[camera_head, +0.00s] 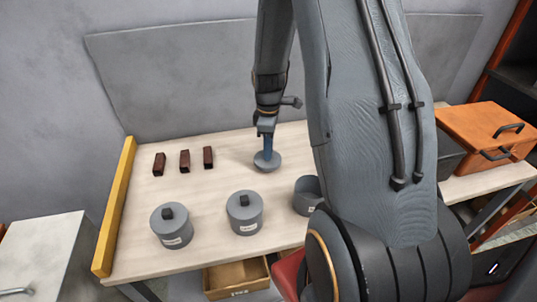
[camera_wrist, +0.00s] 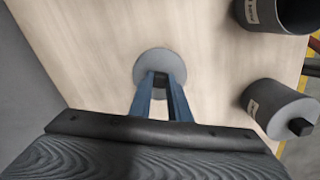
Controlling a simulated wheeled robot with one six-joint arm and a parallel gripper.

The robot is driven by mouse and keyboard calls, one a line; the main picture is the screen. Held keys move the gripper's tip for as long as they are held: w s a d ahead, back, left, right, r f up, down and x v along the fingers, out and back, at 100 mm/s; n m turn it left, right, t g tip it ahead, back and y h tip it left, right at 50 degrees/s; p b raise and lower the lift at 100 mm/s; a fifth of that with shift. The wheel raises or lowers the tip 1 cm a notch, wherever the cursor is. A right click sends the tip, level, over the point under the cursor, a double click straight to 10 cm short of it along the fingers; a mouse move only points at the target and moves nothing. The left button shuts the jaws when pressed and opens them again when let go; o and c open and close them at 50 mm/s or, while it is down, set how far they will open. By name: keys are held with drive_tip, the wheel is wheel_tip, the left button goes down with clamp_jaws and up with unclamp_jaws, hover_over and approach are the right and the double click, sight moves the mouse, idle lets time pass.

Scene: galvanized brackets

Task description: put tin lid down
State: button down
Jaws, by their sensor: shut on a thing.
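The tin lid (camera_head: 267,162) is a grey disc at the middle of the wooden table, under my gripper (camera_head: 266,150). In the wrist view the lid (camera_wrist: 148,66) lies between and ahead of the blue fingers of my gripper (camera_wrist: 161,82), which are shut on its dark knob. The lid is at or very near the table top; I cannot tell whether it touches. An open grey tin (camera_head: 306,196) without a lid stands to the right, partly hidden by my arm. It also shows in the wrist view (camera_wrist: 262,14), with a label on its side.
Two lidded grey tins stand at the front, one on the left (camera_head: 171,228) and one in the middle (camera_head: 244,215). Several dark red blocks (camera_head: 185,161) lie at the back left. A yellow rail (camera_head: 115,207) edges the table's left side. An orange box (camera_head: 487,135) stands far right.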

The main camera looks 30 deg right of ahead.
drive_tip(key=shift+f, duration=1.4)
drive_tip(key=c, duration=1.7)
unclamp_jaws()
drive_tip(key=shift+f, duration=0.15)
drive_tip(key=shift+o, duration=0.2)
wheel_tip(320, 180, up, 12)
drive_tip(key=f+b, duration=0.1)
drive_tip(key=b, duration=0.1)
drive_tip(key=s+a+r+m, duration=0.1)
drive_tip(key=s+a+m, duration=0.2)
drive_tip(key=s+a, duration=0.2)
drive_tip(key=s+a+m, duration=0.3)
drive_tip(key=s+a, duration=0.2)
drive_tip(key=s+a+r+m+t, duration=0.1)
drive_tip(key=s+a+m, duration=0.3)
drive_tip(key=s+a, duration=0.1)
drive_tip(key=shift+s+r, duration=0.1)
drive_tip(key=shift+r, duration=0.2)
